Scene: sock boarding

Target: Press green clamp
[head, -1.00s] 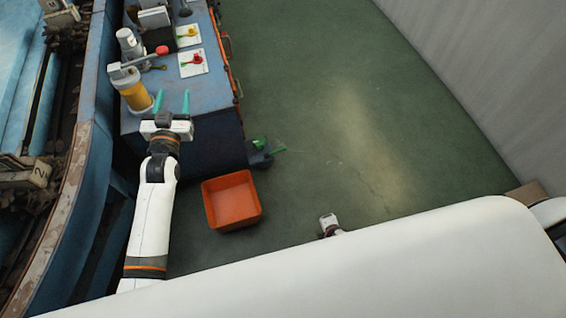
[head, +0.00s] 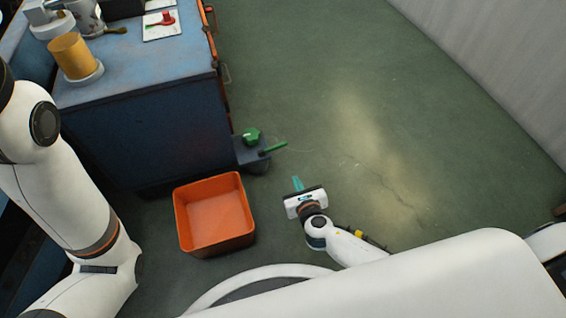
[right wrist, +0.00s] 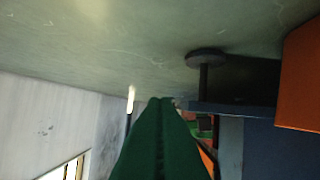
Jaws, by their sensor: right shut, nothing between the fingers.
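The green clamp (head: 252,137) has a round green knob and a green lever (head: 273,147) pointing right. It sits on a dark bracket at the lower right corner of the blue workbench. My right gripper (head: 297,184) is shut and empty, below and to the right of the clamp and apart from it. In the right wrist view its green fingers (right wrist: 163,110) are together. A small patch of green (right wrist: 205,124) shows just right of them, partly hidden; it may be the clamp. My left arm fills the left side of the head view, and its gripper is out of view.
An orange bin (head: 244,241) stands on the floor left of my right gripper. The blue workbench (head: 140,90) carries a yellow cylinder (head: 73,56) and a white card with a red item (head: 163,22). The green floor to the right is clear.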

